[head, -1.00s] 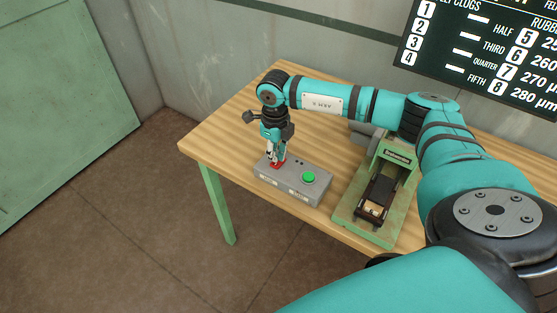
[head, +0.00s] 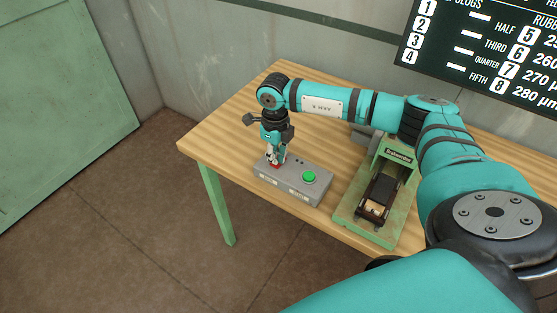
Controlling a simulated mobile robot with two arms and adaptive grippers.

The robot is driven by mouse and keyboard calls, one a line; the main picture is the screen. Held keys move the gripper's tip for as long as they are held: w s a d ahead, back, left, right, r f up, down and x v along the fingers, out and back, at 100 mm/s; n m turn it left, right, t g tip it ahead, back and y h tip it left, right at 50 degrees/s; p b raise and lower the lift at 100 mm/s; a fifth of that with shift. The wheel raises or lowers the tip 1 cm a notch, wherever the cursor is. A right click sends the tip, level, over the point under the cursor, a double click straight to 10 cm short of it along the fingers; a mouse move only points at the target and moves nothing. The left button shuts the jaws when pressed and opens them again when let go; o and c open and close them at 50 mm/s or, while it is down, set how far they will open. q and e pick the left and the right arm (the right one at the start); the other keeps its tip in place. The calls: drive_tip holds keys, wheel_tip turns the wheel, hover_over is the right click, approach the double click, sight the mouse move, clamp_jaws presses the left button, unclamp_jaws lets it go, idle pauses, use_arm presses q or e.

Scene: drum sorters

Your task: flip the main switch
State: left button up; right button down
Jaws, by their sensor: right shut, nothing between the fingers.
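A grey control box (head: 308,190) lies on the wooden table near its front left edge. A small red switch (head: 274,165) sits on the left part of its top, and a round green button (head: 309,177) is on the right part. My right gripper (head: 276,160) is shut and points down onto the red switch. Its fingertips hide most of the switch, so I cannot tell which way the switch is set. My left gripper is not in the head view.
The wooden table top (head: 222,126) is clear at the left. A dark board with numbers (head: 490,62) hangs on the wall behind. A green door (head: 60,90) is at the left.

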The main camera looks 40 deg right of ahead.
drive_tip(key=shift+f+b, duration=0.3)
drive_tip(key=shift+f, duration=0.2)
drive_tip(key=shift+r, duration=0.15)
drive_tip(key=shift+r+p, duration=2.2)
drive_tip(key=shift+r, duration=1.2)
